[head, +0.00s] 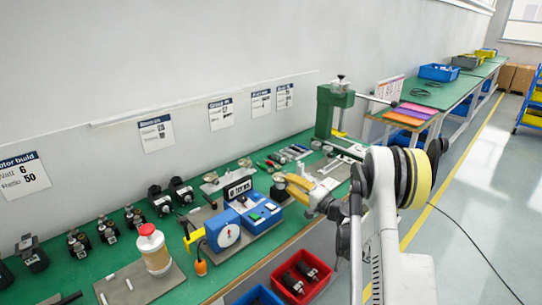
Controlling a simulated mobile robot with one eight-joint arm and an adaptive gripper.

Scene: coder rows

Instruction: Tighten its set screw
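Several small black motor-like units stand on the green bench (115,262) at the left, among them one (160,200) near the middle and one (32,252) farther left. No set screw can be made out at this size. Several hand tools (290,153) lie toward the back of the bench. My arm reaches in from the right, and its end, my gripper (298,188), is over the bench's front edge, right of the blue dial device (222,232). A yellow-orange part shows there; I cannot tell whether it is held. The fingers are too small to read.
A black counter display (238,186) stands behind the blue device. A red-capped jar (153,248) stands at the front left. A green press (330,108) stands at the back. A red bin (302,276) and blue bin (258,297) sit below the front edge. The right-hand floor is mostly clear.

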